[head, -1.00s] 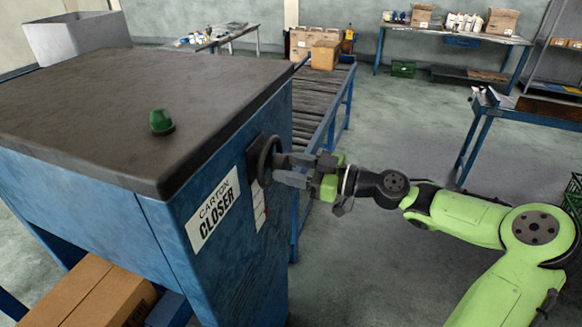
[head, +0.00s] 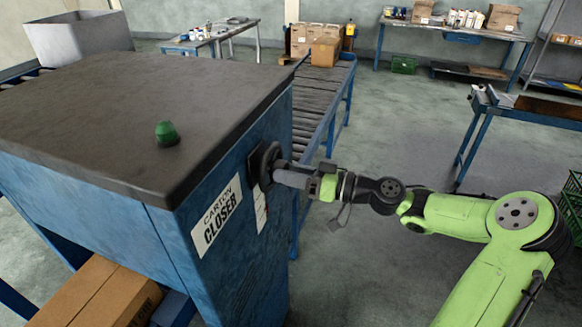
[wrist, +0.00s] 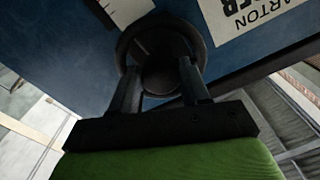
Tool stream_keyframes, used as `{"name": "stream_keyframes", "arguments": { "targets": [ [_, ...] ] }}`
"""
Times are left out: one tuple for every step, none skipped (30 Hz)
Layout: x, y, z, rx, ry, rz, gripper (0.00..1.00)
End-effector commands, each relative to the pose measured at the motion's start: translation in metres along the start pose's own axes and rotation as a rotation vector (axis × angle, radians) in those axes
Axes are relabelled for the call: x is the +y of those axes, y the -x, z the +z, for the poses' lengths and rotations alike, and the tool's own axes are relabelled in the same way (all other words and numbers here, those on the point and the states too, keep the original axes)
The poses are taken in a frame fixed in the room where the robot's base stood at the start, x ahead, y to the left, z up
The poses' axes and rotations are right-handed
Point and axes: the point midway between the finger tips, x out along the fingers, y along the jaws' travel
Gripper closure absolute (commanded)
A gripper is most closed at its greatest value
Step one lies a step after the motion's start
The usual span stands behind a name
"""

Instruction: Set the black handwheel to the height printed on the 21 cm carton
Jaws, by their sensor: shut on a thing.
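The black handwheel (head: 265,163) sits on the side of the blue carton closer (head: 250,250), beside its white label (head: 216,214). In the wrist view the handwheel (wrist: 160,38) is round and dark, with a hub in its middle. My gripper (head: 280,173) is shut on the handwheel; in the wrist view its two fingers (wrist: 160,92) reach up to the hub, one on each side. A white scale plate with marks (wrist: 126,10) shows partly next to the wheel; its reading is too small to tell. A brown carton (head: 95,295) lies at the lower left, its print mostly hidden.
A green knob (head: 166,133) stands on the closer's dark top. A roller conveyor (head: 325,105) runs behind it, with cartons (head: 325,50) at its far end. A blue-legged table (head: 530,110) stands at right. The floor between is clear.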

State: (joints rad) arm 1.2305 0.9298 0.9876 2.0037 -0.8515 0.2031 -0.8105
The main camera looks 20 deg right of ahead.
Motion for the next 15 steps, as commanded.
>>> {"name": "stream_keyframes", "arguments": {
  "targets": [
    [-0.0014,-0.0001,-0.0024,-0.003,-0.045,0.0,0.85],
    [-0.0016,-0.0002,-0.0025,-0.003,-0.074,0.0,0.85],
    [-0.0017,-0.0002,-0.0025,-0.003,-0.112,0.0,0.85],
    [-0.0019,-0.0002,-0.0027,-0.002,-0.141,0.0,0.85],
    [-0.0021,-0.0002,-0.003,-0.002,-0.169,0.0,0.85],
    [-0.002,-0.0001,-0.0029,-0.002,-0.208,0.001,0.85],
    [-0.0021,0.0,-0.0029,-0.002,-0.236,0.001,0.85],
    [-0.0023,-0.0001,-0.0031,-0.002,-0.265,0.001,0.85],
    [-0.0026,-0.0002,-0.0031,-0.002,-0.303,0.001,0.85],
    [-0.0028,-0.0002,-0.0032,-0.002,-0.331,0.001,0.85],
    [-0.0032,-0.0003,-0.0035,-0.002,-0.359,0.0,0.85],
    [-0.0032,-0.0002,-0.0035,-0.002,-0.398,0.0,0.85],
    [-0.0031,0.0,-0.0034,-0.002,-0.428,0.001,0.85],
    [-0.0032,0.0,-0.0035,-0.002,-0.455,0.001,0.85],
    [-0.0035,-0.0001,-0.0036,-0.003,-0.493,0.001,0.85]
  ]
}}
